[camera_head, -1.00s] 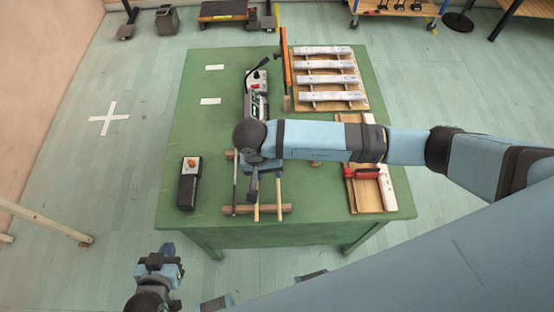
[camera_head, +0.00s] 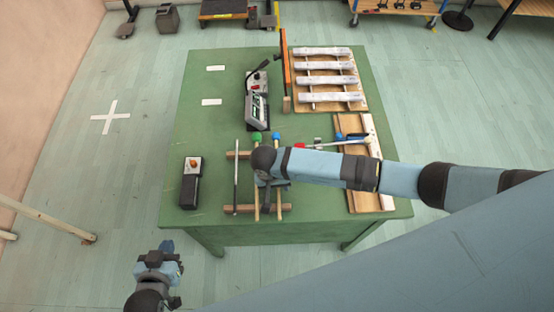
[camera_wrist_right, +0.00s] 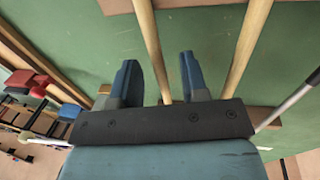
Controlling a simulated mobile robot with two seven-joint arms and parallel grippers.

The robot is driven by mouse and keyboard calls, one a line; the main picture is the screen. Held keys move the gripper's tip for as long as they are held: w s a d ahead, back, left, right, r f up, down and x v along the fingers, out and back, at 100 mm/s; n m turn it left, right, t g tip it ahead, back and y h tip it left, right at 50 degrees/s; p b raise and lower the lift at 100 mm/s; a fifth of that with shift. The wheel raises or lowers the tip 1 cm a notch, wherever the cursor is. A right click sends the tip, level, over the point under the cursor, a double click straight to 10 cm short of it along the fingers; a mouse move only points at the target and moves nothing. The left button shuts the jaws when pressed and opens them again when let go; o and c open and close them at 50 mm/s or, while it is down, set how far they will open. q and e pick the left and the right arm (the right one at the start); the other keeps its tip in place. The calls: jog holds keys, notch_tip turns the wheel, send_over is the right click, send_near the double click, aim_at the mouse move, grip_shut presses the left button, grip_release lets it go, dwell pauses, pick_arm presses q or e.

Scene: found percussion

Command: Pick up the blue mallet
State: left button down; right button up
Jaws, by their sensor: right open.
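The blue mallet has a round blue head (camera_head: 276,135) and a pale wooden handle that lies across a low rack near the table's front. Its handle (camera_wrist_right: 152,45) runs between my right gripper's fingers in the right wrist view; its head is out of that view. My right gripper (camera_wrist_right: 158,82) is open around the handle, and I cannot tell whether either finger touches it. In the head view my right gripper (camera_head: 271,184) is partly hidden under its own arm. My left gripper (camera_head: 166,260) hangs off the table at the lower left; its jaw opening is unclear.
The rack's front rail (camera_head: 246,209) is wooden. A black box (camera_head: 190,184) stands left. A wooden tray (camera_head: 361,198) and metal bars (camera_head: 325,80) are right.

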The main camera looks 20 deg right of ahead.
jog(key=shift+c, duration=0.5)
grip_shut()
